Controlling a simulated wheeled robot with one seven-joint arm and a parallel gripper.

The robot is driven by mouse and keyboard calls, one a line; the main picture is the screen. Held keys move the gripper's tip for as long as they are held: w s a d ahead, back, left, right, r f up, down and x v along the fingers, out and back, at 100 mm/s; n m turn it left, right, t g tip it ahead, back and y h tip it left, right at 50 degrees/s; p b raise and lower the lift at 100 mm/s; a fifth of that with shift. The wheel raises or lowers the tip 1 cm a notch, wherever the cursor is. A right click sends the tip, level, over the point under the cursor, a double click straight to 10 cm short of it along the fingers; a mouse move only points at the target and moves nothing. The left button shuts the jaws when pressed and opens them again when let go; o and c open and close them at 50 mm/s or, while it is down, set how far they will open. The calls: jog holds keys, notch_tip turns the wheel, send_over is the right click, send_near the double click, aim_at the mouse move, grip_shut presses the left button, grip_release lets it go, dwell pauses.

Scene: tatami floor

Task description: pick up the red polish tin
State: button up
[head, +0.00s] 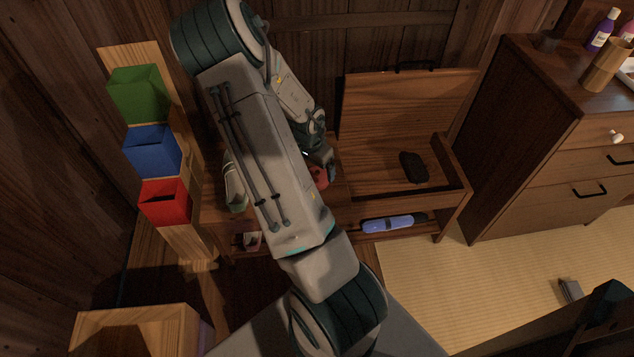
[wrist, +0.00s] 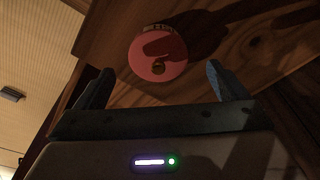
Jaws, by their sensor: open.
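The red polish tin (wrist: 158,57) shows in the wrist view as a round pinkish-red disc with a dark mark, on a wooden surface. A small red part of it (head: 321,177) shows in the head view beside my arm, which hides the rest. My gripper (wrist: 160,80) is open in the wrist view, its two dark fingers apart on either side below the tin. The tin lies ahead of and between the fingertips, and I see no contact. In the head view my gripper is mostly hidden behind my arm.
A wooden bench (head: 385,165) holds a black object (head: 413,167). A blue bottle-like item (head: 392,223) lies on its lower shelf. Green (head: 138,95), blue (head: 152,152) and red (head: 165,203) bins stand left. A drawer cabinet (head: 540,135) stands right. Tatami floor (head: 480,270) is open in front.

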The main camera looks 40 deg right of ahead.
aim_at(317, 171)
jog(key=f+b, duration=0.1)
jog(key=f, duration=0.1)
jog(key=d+f+b, duration=0.1)
jog(key=f, duration=0.1)
jog(key=shift+f, duration=0.4)
jog(key=shift+c, duration=0.3)
jog(key=c, duration=1)
jog(key=shift+r, duration=0.1)
jog(key=shift+c, duration=0.2)
jog(key=shift+r, duration=0.1)
